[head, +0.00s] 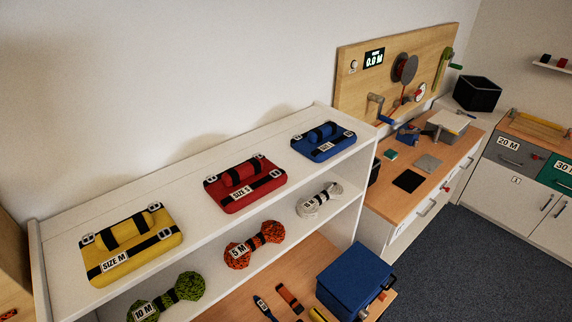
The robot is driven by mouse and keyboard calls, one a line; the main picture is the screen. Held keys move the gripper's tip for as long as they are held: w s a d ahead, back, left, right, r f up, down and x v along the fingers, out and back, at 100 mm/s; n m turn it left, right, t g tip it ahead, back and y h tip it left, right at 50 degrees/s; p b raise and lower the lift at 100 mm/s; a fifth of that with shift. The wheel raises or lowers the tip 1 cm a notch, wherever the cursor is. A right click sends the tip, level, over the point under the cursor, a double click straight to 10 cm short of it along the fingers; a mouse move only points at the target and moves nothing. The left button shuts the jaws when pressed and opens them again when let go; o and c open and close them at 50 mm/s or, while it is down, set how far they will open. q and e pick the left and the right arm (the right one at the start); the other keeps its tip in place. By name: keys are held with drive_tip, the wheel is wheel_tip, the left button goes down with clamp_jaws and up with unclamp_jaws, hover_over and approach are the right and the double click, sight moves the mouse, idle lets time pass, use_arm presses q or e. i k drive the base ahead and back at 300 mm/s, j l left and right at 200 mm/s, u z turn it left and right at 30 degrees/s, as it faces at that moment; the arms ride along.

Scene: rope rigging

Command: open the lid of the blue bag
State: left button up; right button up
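The blue bag (311,147) lies flat at the right end of the top shelf. It has black straps, a blue roll on top and a white label too small to read surely. Its top looks closed and flat. Neither of my grippers is in view.
On the same white shelf (75,233) lie a red bag (216,195) and a yellow bag (102,267). Rope bundles, green (184,287), orange (268,236) and white (327,191), sit below. A blue box (348,275) stands lower right. A wooden-topped workbench (388,191) stands beyond.

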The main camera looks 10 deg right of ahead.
sight(352, 278)
drive_tip(key=z, duration=1.4)
